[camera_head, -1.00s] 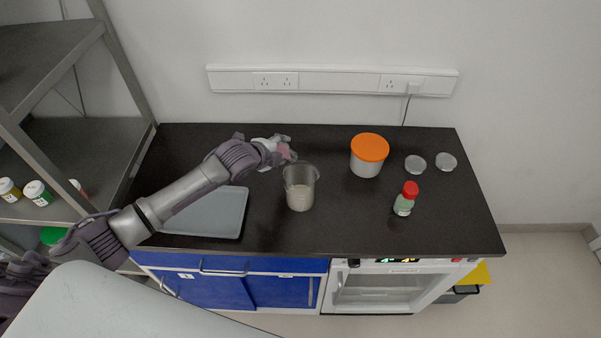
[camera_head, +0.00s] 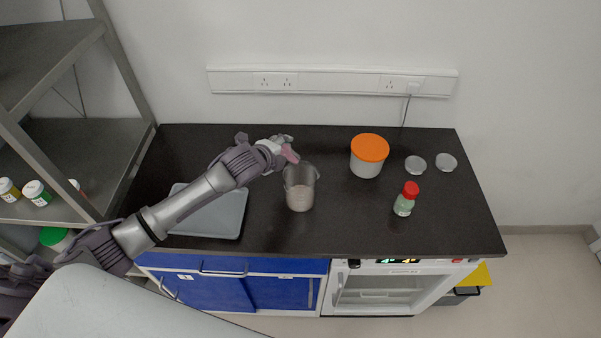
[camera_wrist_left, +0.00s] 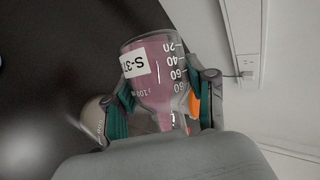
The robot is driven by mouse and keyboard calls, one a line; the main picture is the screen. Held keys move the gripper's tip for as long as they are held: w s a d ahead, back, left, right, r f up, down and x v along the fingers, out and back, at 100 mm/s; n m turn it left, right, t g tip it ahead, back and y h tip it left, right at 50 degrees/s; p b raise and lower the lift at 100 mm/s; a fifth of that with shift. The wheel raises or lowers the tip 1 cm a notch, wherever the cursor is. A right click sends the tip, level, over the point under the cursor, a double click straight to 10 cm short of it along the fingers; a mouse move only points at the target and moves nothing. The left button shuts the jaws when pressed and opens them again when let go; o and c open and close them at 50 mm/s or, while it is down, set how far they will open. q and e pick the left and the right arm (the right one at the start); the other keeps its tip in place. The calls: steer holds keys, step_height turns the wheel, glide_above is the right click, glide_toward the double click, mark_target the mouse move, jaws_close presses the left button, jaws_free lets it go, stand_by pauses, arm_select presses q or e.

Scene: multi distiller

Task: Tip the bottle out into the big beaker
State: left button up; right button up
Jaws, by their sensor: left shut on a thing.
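The big beaker (camera_head: 300,192) is a clear vessel standing upright on the black bench, with pale greyish-pink contents low inside. My left gripper (camera_head: 284,148) is just behind and left of the beaker's rim, shut on a bottle (camera_head: 290,154) with pink contents. In the left wrist view the bottle (camera_wrist_left: 152,72) is clear glass with a white label reading "S-37" and volume marks, clasped between the two fingers. The bottle is tilted; its mouth is hidden there. I cannot tell whether liquid is flowing. My right gripper is not in view.
A grey tray (camera_head: 230,222) lies left of the beaker under my arm. An orange-lidded container (camera_head: 367,163), a red-capped bottle (camera_head: 404,203) and two clear dishes (camera_head: 415,164) stand to the right. A metal shelf (camera_head: 60,150) is at the left. The bench's front middle is clear.

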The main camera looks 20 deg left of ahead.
arm_select(q)
steer(key=shift+w, duration=0.2)
steer(key=shift+s+r, duration=0.2)
steer(key=shift+s, duration=0.05)
